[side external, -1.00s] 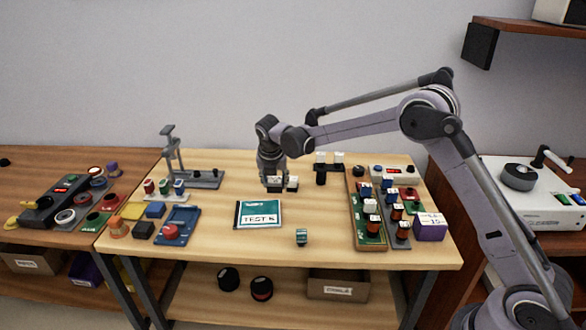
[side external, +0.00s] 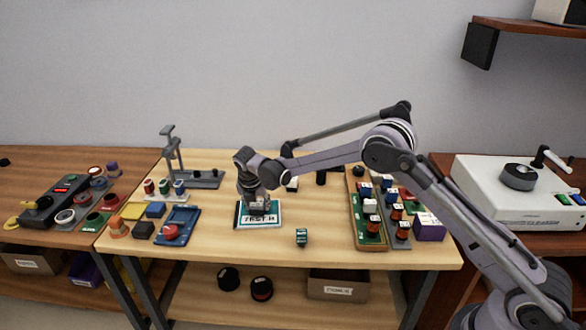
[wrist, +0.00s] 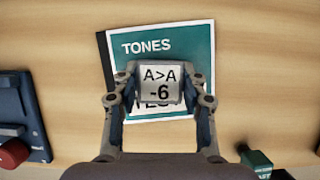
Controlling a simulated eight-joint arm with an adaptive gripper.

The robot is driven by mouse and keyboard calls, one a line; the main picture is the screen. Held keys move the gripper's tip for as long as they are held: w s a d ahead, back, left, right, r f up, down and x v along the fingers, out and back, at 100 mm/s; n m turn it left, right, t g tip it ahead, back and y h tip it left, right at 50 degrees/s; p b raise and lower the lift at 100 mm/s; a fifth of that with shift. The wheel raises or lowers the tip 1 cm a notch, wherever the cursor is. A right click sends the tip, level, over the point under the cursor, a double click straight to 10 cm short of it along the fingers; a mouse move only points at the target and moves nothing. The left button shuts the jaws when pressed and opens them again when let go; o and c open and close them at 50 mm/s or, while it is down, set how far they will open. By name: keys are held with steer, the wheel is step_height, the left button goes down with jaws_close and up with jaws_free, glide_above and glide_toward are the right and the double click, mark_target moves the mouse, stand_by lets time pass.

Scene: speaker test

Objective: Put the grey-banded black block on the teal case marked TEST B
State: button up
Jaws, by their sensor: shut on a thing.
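The teal case (side external: 274,206) lies flat on the wooden table, with a white border and a white label strip; in the wrist view its teal face (wrist: 190,40) reads TONES, and the lower lettering is partly covered. My gripper (side external: 251,206) is over the case. In the wrist view my gripper (wrist: 160,90) is shut on a block (wrist: 160,84) whose white top reads "A>A -6". The block's sides are hidden, so I cannot see a grey band. I cannot tell if the block touches the case.
A small green block (side external: 301,237) stands right of the case. Another white-topped block (side external: 292,185) stands behind it. A blue tray with a red knob (side external: 171,232) is at left; racks of labelled blocks (side external: 370,226) and a purple box (side external: 430,227) are at right.

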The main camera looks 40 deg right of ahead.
steer(key=shift+f, duration=0.1)
steer(key=o, duration=1.1)
steer(key=shift+o, duration=0.2)
steer(key=s+r+m+y, duration=0.1)
steer(key=s+r+m, duration=0.3)
steer(key=r, duration=0.5)
steer(key=s+r+m, duration=0.2)
steer(key=s+r, duration=0.4)
steer(key=r, duration=0.4)
steer(key=s+d+r+m+t, duration=0.15)
steer(key=s+r+m, duration=0.25)
steer(key=s+m, duration=0.45)
steer(key=s+d+f+m+t+y, duration=0.1)
steer(key=s+f+m, duration=0.3)
steer(key=s+m, duration=0.8)
steer(key=s+t+y, duration=0.1)
steer(key=s, duration=0.5)
steer(key=shift+s+d+f, duration=0.15)
steer(key=shift+s+f, duration=0.05)
